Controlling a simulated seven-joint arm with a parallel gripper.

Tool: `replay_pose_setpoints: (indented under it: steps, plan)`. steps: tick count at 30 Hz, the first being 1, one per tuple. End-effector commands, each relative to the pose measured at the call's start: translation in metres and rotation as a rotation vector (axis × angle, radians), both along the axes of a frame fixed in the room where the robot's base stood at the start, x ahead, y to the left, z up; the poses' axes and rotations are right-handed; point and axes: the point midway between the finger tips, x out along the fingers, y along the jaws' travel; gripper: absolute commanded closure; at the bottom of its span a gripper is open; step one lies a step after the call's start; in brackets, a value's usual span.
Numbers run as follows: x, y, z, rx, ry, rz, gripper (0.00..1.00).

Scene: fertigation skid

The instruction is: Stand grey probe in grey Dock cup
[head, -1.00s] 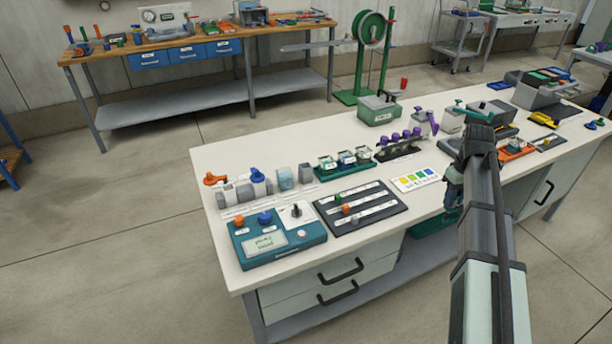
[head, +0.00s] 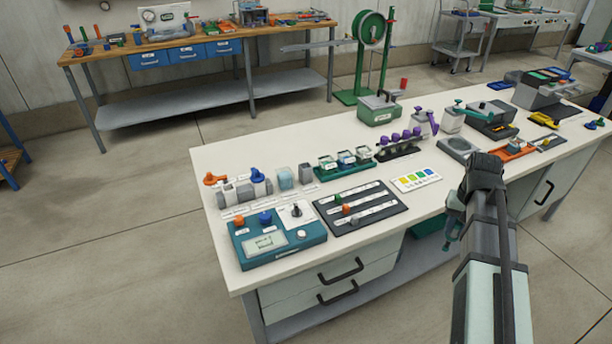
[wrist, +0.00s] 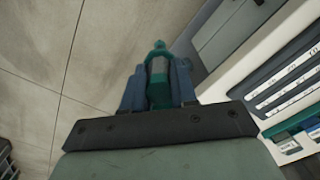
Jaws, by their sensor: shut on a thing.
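My gripper (head: 454,226) hangs beyond the bench's front edge, right of the drawers. In the wrist view its blue fingers (wrist: 158,88) are shut on a narrow teal thing with a pale grey band (wrist: 158,66); I cannot tell whether this is the grey probe. A row of small grey cups (head: 244,192) stands at the bench's back left, apart from my gripper. An orange-topped probe (head: 214,180) and a blue-topped probe (head: 257,176) stand there. I cannot read which cup is the Dock cup.
A teal meter box (head: 276,238) sits before the cups, with a dark slotted board (head: 360,208) to its right. A colour card (head: 416,180) lies nearest my arm.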

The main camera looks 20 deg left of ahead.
Motion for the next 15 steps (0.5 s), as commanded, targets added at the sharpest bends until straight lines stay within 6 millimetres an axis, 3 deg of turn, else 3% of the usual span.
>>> replay_pose_setpoints:
  steps: [8, 15]
  plan:
    - [0.0, 0.0, 0.002, 0.0, -0.001, 0.002, 1.0]
    - [0.001, 0.0, 0.019, 0.0, -0.001, 0.003, 1.0]
